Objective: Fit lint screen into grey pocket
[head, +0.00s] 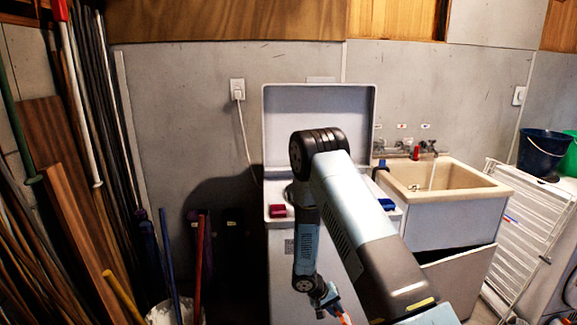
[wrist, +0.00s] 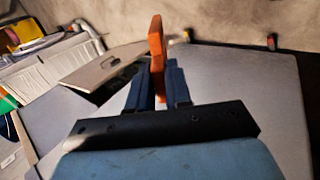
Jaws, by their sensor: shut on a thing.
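My gripper (head: 333,303) hangs low in front of the white washer (head: 281,270), at the bottom edge of the head view. It is shut on a thin orange piece, which I take to be the lint screen (head: 345,319). In the wrist view the orange lint screen (wrist: 156,42) stands up between the two dark blue fingers (wrist: 158,84) and extends beyond their tips. The washer's lid (head: 320,108) is raised. A grey pocket cannot be made out in either view; my arm covers much of the washer top.
A dark red block (head: 277,211) and a blue block (head: 387,204) sit at the washer's top. A utility sink (head: 455,188) and a white folding rack (head: 530,225) stand to the right. Poles and boards (head: 75,215) lean at the left.

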